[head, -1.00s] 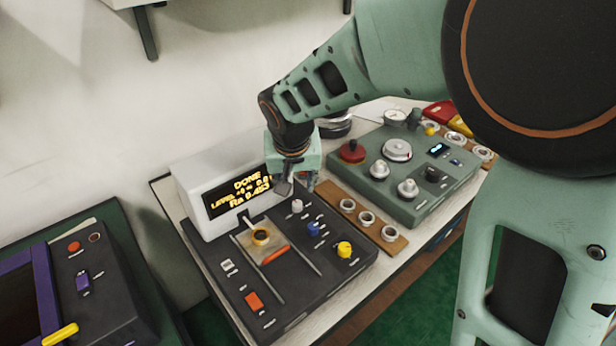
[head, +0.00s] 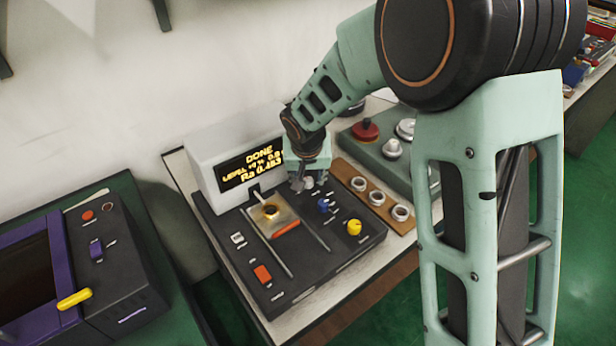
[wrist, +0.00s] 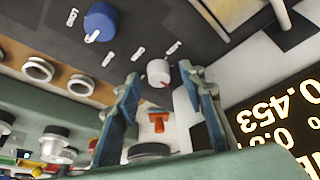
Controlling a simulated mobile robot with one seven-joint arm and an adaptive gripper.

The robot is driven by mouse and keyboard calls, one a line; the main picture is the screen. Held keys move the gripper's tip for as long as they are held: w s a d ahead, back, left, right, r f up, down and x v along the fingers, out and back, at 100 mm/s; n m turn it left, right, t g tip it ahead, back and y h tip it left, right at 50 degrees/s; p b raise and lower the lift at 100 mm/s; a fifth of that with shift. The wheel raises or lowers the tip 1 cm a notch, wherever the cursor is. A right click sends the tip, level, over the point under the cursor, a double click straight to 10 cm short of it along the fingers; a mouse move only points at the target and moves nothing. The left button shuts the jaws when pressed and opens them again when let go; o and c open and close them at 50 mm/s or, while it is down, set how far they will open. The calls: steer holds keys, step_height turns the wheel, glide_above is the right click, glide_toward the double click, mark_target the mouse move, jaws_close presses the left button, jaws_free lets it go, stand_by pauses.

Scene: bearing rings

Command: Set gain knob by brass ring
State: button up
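The brass ring (head: 270,211) sits on a pale block in the slide of the dark panel (head: 330,262), in front of the display (head: 252,165). The display reads DONE and Ra 0.453. Three knobs stand right of it: a white one (head: 308,182), a blue one (head: 325,204) and a yellow one (head: 354,228). My gripper (head: 301,184) is over the white knob and partly hides it. In the wrist view my gripper (wrist: 160,80) is open, with the white knob (wrist: 158,73) between its fingertips. I cannot tell whether they touch, or read its label.
A wooden strip (head: 348,169) with three silvery rings lies right of the panel. Behind it is a green box with a red button (head: 365,129) and pale knobs. A purple-framed machine (head: 57,250) stands at the left.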

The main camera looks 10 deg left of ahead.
jaws_close()
steer(key=shift+r+n+p, duration=0.1)
steer(key=shift+n+p, duration=0.2)
steer(key=shift+p, duration=0.05)
steer(key=n+p, duration=0.1)
steer(key=n+y+p, duration=0.1)
steer(key=shift+d+r+n+g+p, duration=0.2)
steer(key=shift+n+g+p, duration=0.1)
steer(key=shift+n+p, duration=0.1)
steer(key=n+y+p, duration=0.1)
steer(key=n+p, duration=0.2)
steer(key=p, duration=0.1)
steer(key=shift+n+g+y, duration=0.3)
steer(key=shift+g, duration=0.1)
steer(key=n+g+p, duration=0.1)
steer(key=n+p, duration=0.2)
steer(key=shift+w+f+y+p, duration=0.1)
steer(key=shift+w+y+p, duration=0.05)
steer(key=shift+y+p, duration=0.15)
steer(key=shift+f+n+g+p, duration=0.1)
steer(key=shift+n+g+p, duration=0.5)
steer(key=shift+n, duration=0.8)
steer(key=shift+f, duration=0.1)
